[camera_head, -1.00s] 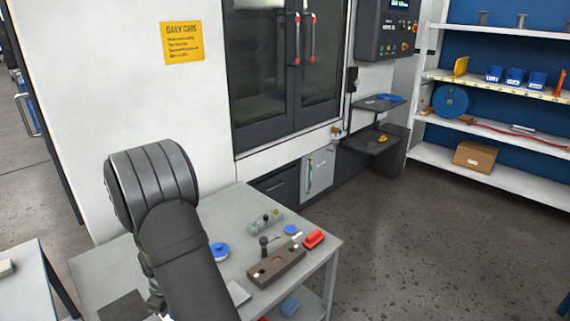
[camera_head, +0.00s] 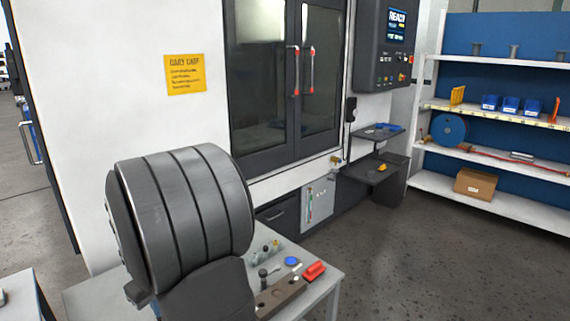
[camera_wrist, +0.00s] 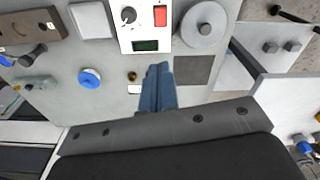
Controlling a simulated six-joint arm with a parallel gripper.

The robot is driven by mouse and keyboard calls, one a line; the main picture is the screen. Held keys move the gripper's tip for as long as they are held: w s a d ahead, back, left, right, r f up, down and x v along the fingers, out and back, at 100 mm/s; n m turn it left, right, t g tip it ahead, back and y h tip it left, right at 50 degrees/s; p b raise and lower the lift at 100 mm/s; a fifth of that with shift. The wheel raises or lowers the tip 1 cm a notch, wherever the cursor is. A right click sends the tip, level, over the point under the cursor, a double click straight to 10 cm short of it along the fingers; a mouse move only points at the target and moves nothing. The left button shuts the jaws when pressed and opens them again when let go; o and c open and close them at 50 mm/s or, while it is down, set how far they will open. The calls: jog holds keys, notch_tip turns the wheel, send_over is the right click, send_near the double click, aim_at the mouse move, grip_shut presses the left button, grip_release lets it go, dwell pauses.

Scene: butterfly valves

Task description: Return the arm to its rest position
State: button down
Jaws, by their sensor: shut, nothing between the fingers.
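My gripper (camera_wrist: 158,72) shows in the wrist view, its two blue-grey fingers closed together with nothing between them. It hangs above the grey table (camera_wrist: 112,100), apart from the objects there. In the head view my dark, ribbed arm link fills the lower left, and my gripper is out of sight. The arm hides much of the grey table (camera_head: 325,283) there.
In the wrist view, a white control box (camera_wrist: 145,27), a grey disc (camera_wrist: 204,24), a blue-topped part (camera_wrist: 89,78) and a brown block (camera_wrist: 30,25) lie around. A machine (camera_head: 180,125) stands behind the table; shelves (camera_head: 500,190) stand right. Floor between is clear.

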jog(key=shift+s+d+r+m, duration=0.1)
jog(key=shift+s+r+m, duration=0.05)
jog(key=shift+r, duration=0.35)
jog(key=shift+s+d+r+m, duration=0.1)
jog(key=shift+d+r+m, duration=0.1)
jog(key=shift+r, duration=0.35)
jog(key=shift+s+d+r+m, duration=0.1)
jog(key=shift+s+r+m, duration=0.05)
jog(key=shift+r, duration=0.35)
jog(key=c, duration=2.1)
grip_release()
